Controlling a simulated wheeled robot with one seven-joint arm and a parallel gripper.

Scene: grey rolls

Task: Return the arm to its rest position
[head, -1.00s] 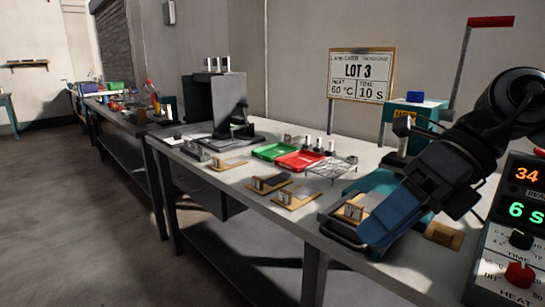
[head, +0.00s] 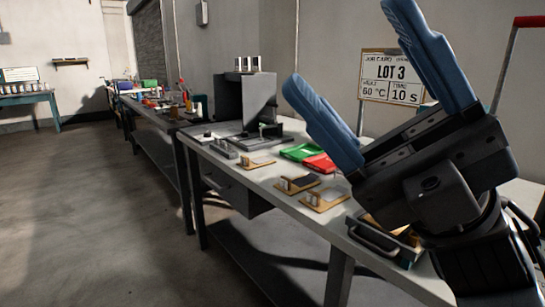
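My gripper (head: 372,82) is raised in the right half of the head view, close to the camera. Its two blue fingers are spread wide apart and nothing is between them. My dark arm runs down to the lower right corner. The gripper is above the front of the grey workbench (head: 230,178) in the picture and hides much of the bench's right part.
A green tray (head: 301,152) and a red tray (head: 320,164) lie on the bench, with small wooden boards (head: 325,199) before them. A grey machine (head: 245,100) stands behind. Floor (head: 90,200) at left is clear.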

